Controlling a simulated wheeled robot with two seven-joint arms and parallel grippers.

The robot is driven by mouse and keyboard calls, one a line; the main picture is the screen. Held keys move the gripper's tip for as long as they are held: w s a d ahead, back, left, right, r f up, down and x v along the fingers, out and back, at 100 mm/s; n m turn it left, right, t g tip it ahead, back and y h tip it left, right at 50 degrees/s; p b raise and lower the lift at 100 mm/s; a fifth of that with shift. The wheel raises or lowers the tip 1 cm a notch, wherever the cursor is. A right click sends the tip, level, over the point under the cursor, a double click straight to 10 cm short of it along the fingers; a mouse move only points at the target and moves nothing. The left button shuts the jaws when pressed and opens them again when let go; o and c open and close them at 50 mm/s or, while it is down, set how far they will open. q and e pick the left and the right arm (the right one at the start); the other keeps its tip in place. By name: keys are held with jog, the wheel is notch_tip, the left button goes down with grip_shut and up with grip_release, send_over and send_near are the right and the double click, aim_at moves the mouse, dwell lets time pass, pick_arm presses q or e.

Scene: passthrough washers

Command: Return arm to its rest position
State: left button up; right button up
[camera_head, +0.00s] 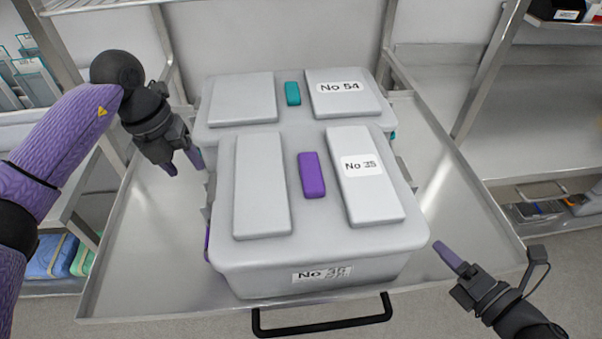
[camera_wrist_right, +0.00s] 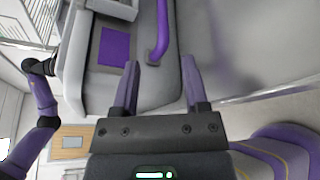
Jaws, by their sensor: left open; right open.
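My left gripper (camera_head: 184,163) is open and empty at the left side of the bins, close to the bins' left wall. My right gripper (camera_head: 446,254) is to the right of the front bin, apart from it, over the tray's right front part. In the right wrist view its two purple-grey fingers (camera_wrist_right: 160,88) are spread with nothing held between them. The front grey bin (camera_head: 318,262) has a closed lid with a purple latch piece (camera_head: 312,175) and labels reading No 35 and No 36, the last digit unclear. A second grey bin (camera_head: 240,99) labelled No 54 stands behind it.
Both bins stand on a metal tray (camera_head: 128,268) with a black handle (camera_head: 322,325) at its front edge. Metal rack posts (camera_head: 490,75) rise on both sides. Shelves with small goods (camera_head: 540,208) lie right; blue and green items (camera_head: 52,256) lie lower left.

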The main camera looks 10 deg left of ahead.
jog(key=v, duration=0.3)
jog(key=shift+s+d, duration=0.1)
